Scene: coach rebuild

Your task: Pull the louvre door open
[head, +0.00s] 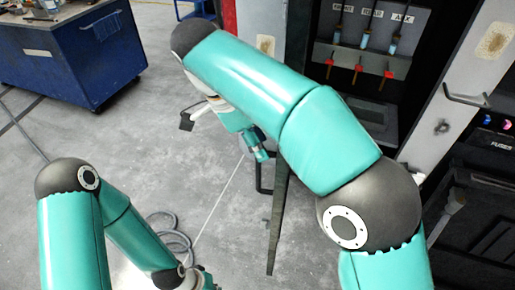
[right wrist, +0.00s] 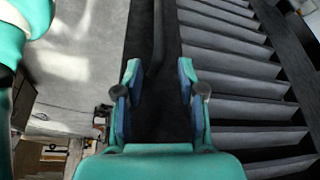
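The louvre door (head: 277,225) shows in the head view as a narrow dark strip, nearly edge-on, below my right arm. How far it stands open is hard to tell. A black bar handle (head: 262,183) sticks out from its left side. In the right wrist view, the door's pale slats (right wrist: 235,75) fill the right side beside a dark frame strip. The handle bar (right wrist: 157,35) runs down the picture between the fingertips of my right gripper (right wrist: 158,92). The fingers are apart and not closed on it. In the head view my right gripper (head: 260,152) is just above the handle.
A cabinet bay with red-handled levers (head: 359,75) lies behind my right arm. A fuse panel (head: 496,133) is at the right. A blue workbench (head: 65,62) stands at the upper left. A hose (head: 172,232) lies on the floor; the middle floor is clear.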

